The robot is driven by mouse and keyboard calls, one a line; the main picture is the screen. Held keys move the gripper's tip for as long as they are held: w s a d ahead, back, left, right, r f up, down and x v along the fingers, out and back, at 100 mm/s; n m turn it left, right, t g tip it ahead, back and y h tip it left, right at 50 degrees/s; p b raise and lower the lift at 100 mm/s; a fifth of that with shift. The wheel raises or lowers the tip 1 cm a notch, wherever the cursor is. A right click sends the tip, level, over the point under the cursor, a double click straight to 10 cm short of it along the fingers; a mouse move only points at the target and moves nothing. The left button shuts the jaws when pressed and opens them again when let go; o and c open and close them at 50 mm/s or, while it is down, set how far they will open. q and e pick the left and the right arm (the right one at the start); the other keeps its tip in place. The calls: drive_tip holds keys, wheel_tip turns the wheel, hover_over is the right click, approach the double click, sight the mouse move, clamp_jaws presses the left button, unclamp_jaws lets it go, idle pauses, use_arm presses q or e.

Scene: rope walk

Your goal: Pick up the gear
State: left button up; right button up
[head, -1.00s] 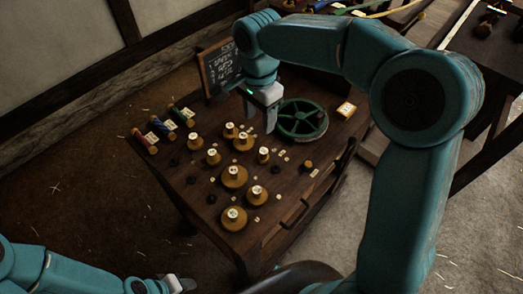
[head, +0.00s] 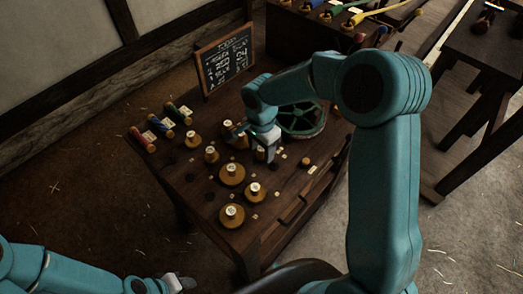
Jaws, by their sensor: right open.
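A green spoked wheel (head: 301,118), which looks like the gear, lies flat at the far right part of the dark wooden table (head: 262,222). My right arm partly covers its left side. My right gripper (head: 266,158) is open and points down over the table, in front and to the left of the wheel, among the brass weights. It holds nothing that I can see, and what lies directly under its fingers is hidden. My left gripper (head: 178,284) is low at the bottom edge, off the table; its jaws are too small and dark to read.
Several brass weights (head: 232,174) and small dark round pieces spread over the table. Coloured spools (head: 154,130) lie at its left edge. A chalkboard (head: 225,58) stands behind. Another bench (head: 480,60) is at right. Floor at left is clear.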

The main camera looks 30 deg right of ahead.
drive_tip(key=shift+s, duration=0.1)
drive_tip(key=c, duration=1)
drive_tip(key=shift+c, duration=0.2)
drive_tip(key=shift+r, duration=0.1)
wheel_tip(320, 180, up, 19)
wheel_tip(320, 180, up, 5)
drive_tip(key=p, duration=0.5)
hover_over(261, 148)
drive_tip(key=shift+s, duration=0.1)
